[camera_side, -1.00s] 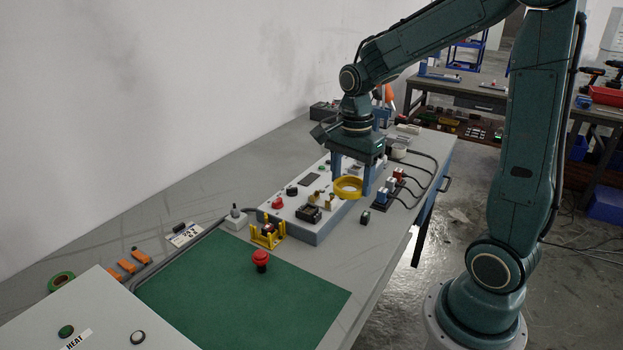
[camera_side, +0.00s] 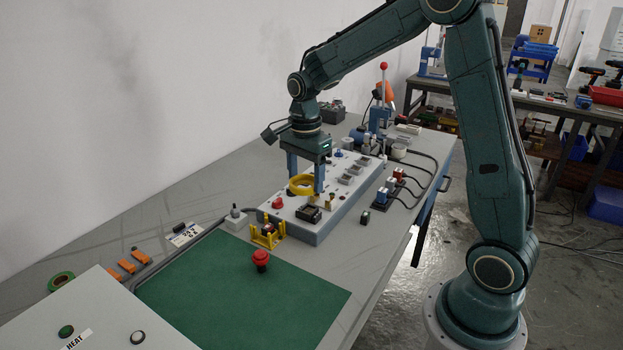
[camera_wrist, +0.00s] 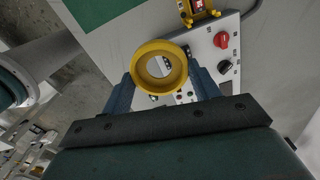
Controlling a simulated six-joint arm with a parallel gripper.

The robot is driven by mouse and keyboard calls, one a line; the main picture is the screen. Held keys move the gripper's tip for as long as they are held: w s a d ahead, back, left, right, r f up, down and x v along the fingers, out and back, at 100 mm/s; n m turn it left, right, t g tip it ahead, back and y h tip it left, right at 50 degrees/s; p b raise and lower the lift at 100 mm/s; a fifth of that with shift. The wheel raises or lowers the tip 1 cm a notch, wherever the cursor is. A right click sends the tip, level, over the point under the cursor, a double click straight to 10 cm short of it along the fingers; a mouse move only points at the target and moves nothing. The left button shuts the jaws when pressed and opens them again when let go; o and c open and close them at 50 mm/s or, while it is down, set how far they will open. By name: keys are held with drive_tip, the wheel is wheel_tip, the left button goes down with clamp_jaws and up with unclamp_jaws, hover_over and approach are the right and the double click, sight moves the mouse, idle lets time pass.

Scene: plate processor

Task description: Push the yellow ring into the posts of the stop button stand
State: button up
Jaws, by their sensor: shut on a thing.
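The yellow ring (camera_side: 301,186) is held between the two blue fingers of my gripper (camera_side: 305,185), above the grey control box. In the wrist view the ring (camera_wrist: 159,67) sits between the fingertips of my gripper (camera_wrist: 160,75), its opening facing the camera. The yellow stop button stand with posts (camera_side: 267,236) stands on the table at the near end of the control box. It also shows at the top edge of the wrist view (camera_wrist: 197,12), partly cut off. The ring is apart from the stand. The red stop button (camera_side: 261,260) is on the green mat.
The grey control box (camera_side: 318,236) with knobs and switches lies below my gripper. The green mat (camera_side: 240,300) is mostly bare. A white block with a toggle (camera_side: 235,220) stands left of the stand. Plugs with cables (camera_side: 390,192) are to the right.

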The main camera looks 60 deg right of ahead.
drive_tip(key=w+a+f, duration=0.3)
drive_tip(key=w+f, duration=0.2)
drive_tip(key=w, duration=0.4)
drive_tip(key=shift+w, duration=0.25)
drive_tip(key=shift+f, duration=0.2)
hover_over(269, 226)
drive_tip(key=shift+f, duration=2.8)
drive_tip(key=shift+f, duration=0.95)
drive_tip(key=o, duration=1)
drive_tip(key=shift+w, duration=0.1)
drive_tip(key=shift+o, duration=0.2)
drive_tip(key=shift+r, duration=0.15)
